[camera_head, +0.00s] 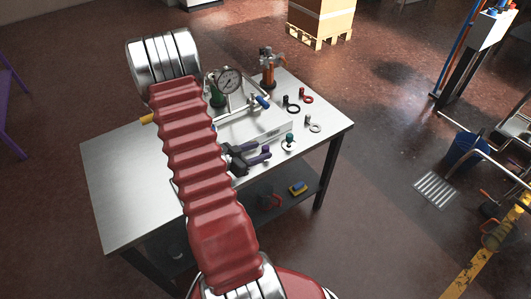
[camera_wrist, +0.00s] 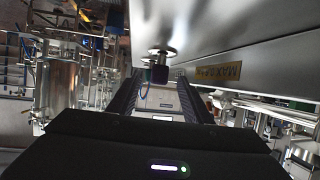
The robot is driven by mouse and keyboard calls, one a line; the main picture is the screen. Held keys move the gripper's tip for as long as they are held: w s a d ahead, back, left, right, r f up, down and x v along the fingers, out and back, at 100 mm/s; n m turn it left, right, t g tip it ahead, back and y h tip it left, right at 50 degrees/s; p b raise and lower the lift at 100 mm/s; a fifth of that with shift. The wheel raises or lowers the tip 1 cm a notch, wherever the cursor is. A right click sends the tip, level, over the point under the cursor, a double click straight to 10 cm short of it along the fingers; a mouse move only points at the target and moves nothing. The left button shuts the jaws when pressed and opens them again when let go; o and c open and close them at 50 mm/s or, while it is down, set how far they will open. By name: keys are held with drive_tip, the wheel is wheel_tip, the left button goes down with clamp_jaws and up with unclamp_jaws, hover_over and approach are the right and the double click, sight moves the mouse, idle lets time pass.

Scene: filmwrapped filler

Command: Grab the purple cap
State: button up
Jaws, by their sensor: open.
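The purple cap (camera_wrist: 159,75) looks dark violet in the wrist view. It sits on a short metal stem with a round flange that sticks out from a flat metal face. My gripper (camera_wrist: 160,84) is open, with one black finger on each side of the cap's line. The cap is near the fingertips, and I see no clear contact. In the head view my gripper (camera_head: 251,157) is low beside the white box on the table, with purple (camera_head: 266,149) showing near its tips. I cannot tell there how far the cap lies between the fingers.
The white box (camera_head: 270,137) on the metal table (camera_head: 120,184) carries a pressure gauge (camera_head: 229,81) and fittings. Several small caps and rings lie right of it, including a red ring (camera_head: 307,99). A yellow and blue item (camera_head: 298,188) lies on the lower shelf. The table's left part is bare.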

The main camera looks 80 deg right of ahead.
sight(265, 149)
drive_tip(key=shift+x, duration=2)
drive_tip(key=shift+a+f, duration=0.1)
drive_tip(key=shift+c, duration=0.2)
clamp_jaws()
drive_tip(key=shift+r, duration=5.05)
